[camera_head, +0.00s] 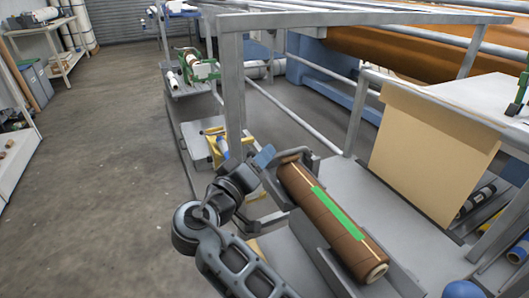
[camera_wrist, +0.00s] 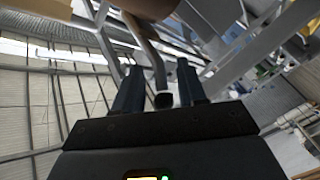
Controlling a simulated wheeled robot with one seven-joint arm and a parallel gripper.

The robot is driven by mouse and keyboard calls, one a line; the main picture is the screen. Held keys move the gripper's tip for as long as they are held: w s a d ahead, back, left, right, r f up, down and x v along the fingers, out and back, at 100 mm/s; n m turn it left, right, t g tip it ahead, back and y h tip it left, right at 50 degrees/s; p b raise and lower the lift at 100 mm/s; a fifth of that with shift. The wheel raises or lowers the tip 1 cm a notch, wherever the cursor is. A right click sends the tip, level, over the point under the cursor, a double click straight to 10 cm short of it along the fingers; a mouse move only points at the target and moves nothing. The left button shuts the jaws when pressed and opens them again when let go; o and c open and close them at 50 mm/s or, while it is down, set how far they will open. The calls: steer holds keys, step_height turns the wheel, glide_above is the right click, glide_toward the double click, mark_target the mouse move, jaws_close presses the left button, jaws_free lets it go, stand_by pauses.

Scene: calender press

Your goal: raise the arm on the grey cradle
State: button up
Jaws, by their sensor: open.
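The grey cradle (camera_head: 322,262) stands at lower middle in the head view and holds a brown roll (camera_head: 300,190) with a green strip along it. A dark grey arm (camera_head: 309,160) bends around the roll's far end. In the wrist view a grey bar (camera_wrist: 157,65) with a dark tip, seemingly this arm, comes down between my fingers. My gripper (camera_head: 263,157) is at the left of the roll's far end. Its two blue fingers show in the wrist view (camera_wrist: 160,75), open, with gaps beside the bar. Contact cannot be made out.
A grey metal frame post (camera_head: 233,90) rises just behind my gripper. A tan board (camera_head: 425,155) leans at the right. A yellow cradle (camera_head: 218,148) and a green cradle (camera_head: 203,70) stand farther back. The floor (camera_head: 100,170) at the left is clear.

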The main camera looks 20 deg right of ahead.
steer(key=shift+x, duration=1.25)
steer(key=shift+c, duration=0.5)
jaws_close()
